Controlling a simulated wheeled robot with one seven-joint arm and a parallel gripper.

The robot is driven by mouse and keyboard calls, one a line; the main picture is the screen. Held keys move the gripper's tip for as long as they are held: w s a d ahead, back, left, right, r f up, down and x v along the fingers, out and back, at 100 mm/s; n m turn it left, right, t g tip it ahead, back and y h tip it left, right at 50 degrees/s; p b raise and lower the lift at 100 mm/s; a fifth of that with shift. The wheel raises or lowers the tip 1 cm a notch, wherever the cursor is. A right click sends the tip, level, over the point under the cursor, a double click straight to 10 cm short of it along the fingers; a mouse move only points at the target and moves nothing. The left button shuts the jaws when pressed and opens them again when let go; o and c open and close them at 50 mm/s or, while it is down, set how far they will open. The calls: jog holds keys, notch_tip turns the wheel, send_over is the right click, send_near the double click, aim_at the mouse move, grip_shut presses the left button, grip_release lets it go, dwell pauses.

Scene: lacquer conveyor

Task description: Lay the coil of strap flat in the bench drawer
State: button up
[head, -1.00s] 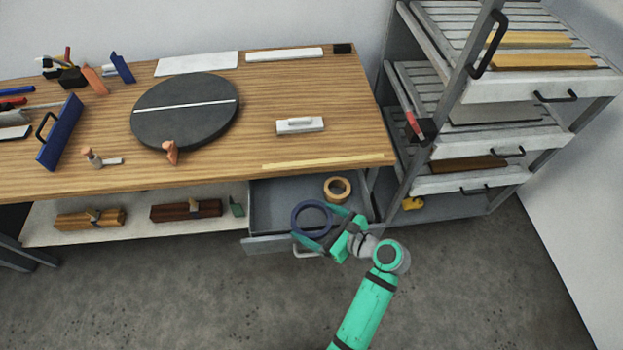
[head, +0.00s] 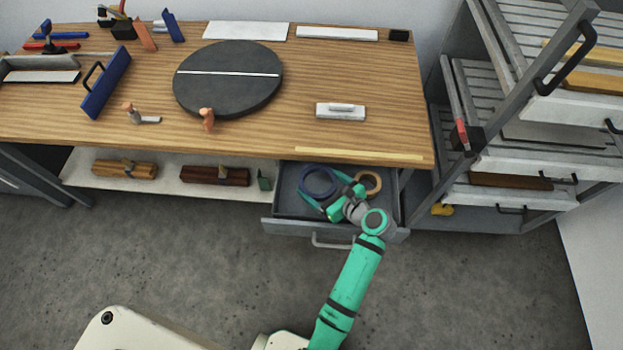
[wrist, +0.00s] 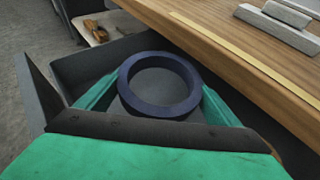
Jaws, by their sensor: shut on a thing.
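The coil of strap is a dark blue ring (head: 319,182). In the wrist view the coil (wrist: 159,85) sits between the two green fingers of my gripper (wrist: 155,95), which are shut on its outer sides. In the head view my gripper (head: 328,200) holds the coil over the open bench drawer (head: 287,203), at its left part. The coil looks roughly flat. I cannot tell whether it touches the drawer floor. My gripper and wrist hide part of the drawer.
A tan tape roll (head: 371,180) lies in the drawer to the right of the coil. The wooden bench top (head: 260,135) overhangs the back of the drawer. A grey rack (head: 560,145) stands at the right. Wooden planes (head: 215,176) sit on the shelf left of the drawer.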

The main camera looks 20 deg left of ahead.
aim_at(330, 193)
jog(key=x, duration=0.5)
jog(key=shift+d+f, duration=0.2)
jog(key=shift+f, duration=0.2)
jog(key=shift+f, duration=0.25)
jog(key=shift+s+f, duration=0.2)
jog(key=shift+f, duration=0.4)
jog(key=o, duration=0.9)
jog(key=shift+f, duration=0.1)
jog(key=shift+r, duration=0.3)
jog(key=v, duration=0.6)
jog(key=r+v, duration=0.1)
jog(key=v, duration=0.5)
jog(key=shift+w+r, duration=0.1)
jog(key=shift+r, duration=0.1)
